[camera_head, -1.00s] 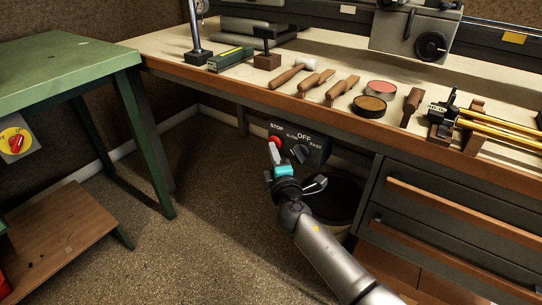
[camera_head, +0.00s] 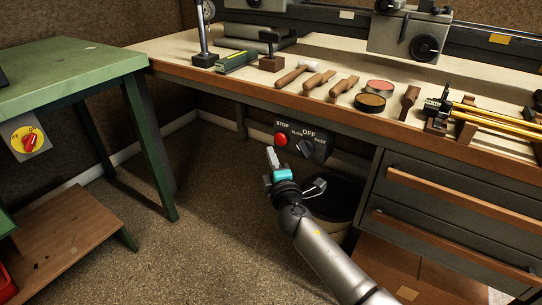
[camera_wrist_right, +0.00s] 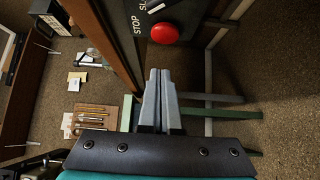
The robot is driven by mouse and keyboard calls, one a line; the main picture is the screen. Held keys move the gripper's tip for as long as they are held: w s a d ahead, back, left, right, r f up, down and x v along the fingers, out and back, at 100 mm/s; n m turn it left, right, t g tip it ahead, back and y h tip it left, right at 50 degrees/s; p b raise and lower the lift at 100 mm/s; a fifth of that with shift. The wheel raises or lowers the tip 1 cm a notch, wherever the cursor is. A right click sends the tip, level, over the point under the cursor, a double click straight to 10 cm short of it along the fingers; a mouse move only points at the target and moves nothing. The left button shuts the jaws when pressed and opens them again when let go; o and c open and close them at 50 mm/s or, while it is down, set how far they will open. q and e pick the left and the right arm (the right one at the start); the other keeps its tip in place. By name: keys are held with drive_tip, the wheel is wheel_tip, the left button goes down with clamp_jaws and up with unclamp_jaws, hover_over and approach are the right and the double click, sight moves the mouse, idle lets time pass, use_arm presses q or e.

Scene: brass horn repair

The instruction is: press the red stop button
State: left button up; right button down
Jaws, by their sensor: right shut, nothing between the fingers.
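The round red stop button (camera_head: 281,139) sits on a dark control box (camera_head: 303,142) under the front edge of the workbench, below the word STOP. My right gripper (camera_head: 270,154) is shut and empty, just below and left of the button in the head view, with a visible gap between them. In the right wrist view the button (camera_wrist_right: 164,33) is fully uncovered, beyond the shut fingertips (camera_wrist_right: 159,74) and slightly right of them. My left gripper is not in view.
A dark selector knob (camera_head: 305,148) is right of the button on the same box. A dark bin (camera_head: 336,200) stands below. Drawers (camera_head: 445,205) are at right, a green table (camera_head: 65,75) at left. Tools lie on the workbench (camera_head: 345,62). The floor at left centre is clear.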

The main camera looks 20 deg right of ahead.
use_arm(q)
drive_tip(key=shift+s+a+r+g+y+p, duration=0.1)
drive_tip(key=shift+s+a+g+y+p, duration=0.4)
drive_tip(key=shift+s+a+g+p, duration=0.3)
use_arm(e)
drive_tip(key=s, duration=0.9)
drive_tip(key=shift+a+f, duration=0.15)
drive_tip(key=shift+a, duration=0.25)
